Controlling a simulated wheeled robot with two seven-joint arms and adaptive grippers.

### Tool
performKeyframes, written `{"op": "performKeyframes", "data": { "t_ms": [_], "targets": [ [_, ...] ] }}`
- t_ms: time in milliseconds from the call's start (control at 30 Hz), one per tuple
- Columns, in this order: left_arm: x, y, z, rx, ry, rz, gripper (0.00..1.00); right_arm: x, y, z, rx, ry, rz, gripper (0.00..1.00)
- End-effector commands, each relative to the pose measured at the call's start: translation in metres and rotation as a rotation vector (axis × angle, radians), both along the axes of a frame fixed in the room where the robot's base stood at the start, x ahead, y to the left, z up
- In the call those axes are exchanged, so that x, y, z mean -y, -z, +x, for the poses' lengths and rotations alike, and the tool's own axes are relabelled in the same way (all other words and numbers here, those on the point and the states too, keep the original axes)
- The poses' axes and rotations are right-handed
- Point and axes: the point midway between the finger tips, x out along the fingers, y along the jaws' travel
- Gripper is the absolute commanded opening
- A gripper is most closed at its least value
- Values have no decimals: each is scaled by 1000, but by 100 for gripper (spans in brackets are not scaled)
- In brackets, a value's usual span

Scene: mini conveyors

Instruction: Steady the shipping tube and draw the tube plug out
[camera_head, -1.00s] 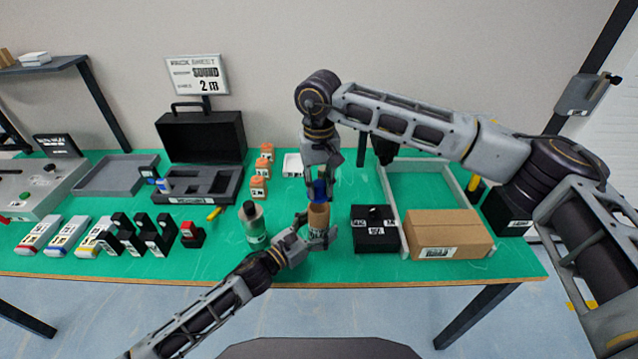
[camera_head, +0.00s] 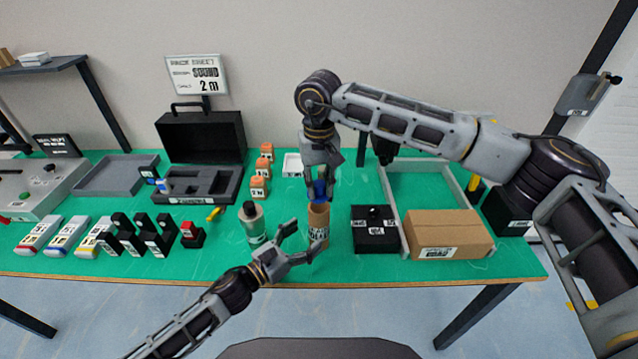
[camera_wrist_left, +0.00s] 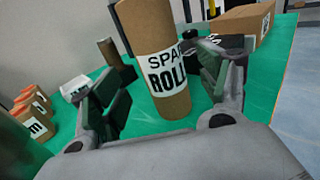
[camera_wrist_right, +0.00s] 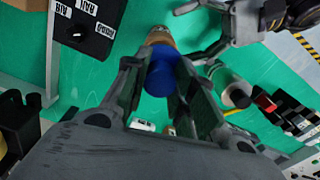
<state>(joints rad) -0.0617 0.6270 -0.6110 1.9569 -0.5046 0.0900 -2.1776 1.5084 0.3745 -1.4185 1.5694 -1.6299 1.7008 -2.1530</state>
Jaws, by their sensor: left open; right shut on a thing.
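The shipping tube (camera_head: 318,225), brown cardboard with a black-on-white label, stands upright on the green table in the head view. In the left wrist view the tube (camera_wrist_left: 160,30) stands between the spread fingers. My left gripper (camera_head: 304,238) is open, with its fingers on either side of the tube and gaps beside it. The blue tube plug (camera_head: 319,190) is at the tube's top. My right gripper (camera_head: 320,184) is shut on the plug from above. In the right wrist view the plug (camera_wrist_right: 161,74) hides the tube's mouth, so I cannot tell how deep it sits.
A black box (camera_head: 374,236) and a cardboard carton (camera_head: 449,232) are to the right. The table's front edge is near.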

Motion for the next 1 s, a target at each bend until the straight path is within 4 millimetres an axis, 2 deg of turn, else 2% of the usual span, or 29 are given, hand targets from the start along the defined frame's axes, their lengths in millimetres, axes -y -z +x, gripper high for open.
{"op": "performKeyframes", "data": {
  "t_ms": [667,1000],
  "targets": [
    [-34,1,-35,-2,0,1,76,0,0,0,0,0,0,3],
    [-42,0,-42,-1,1,0,76,0,0,0,0,0,0,3]
  ]
}}
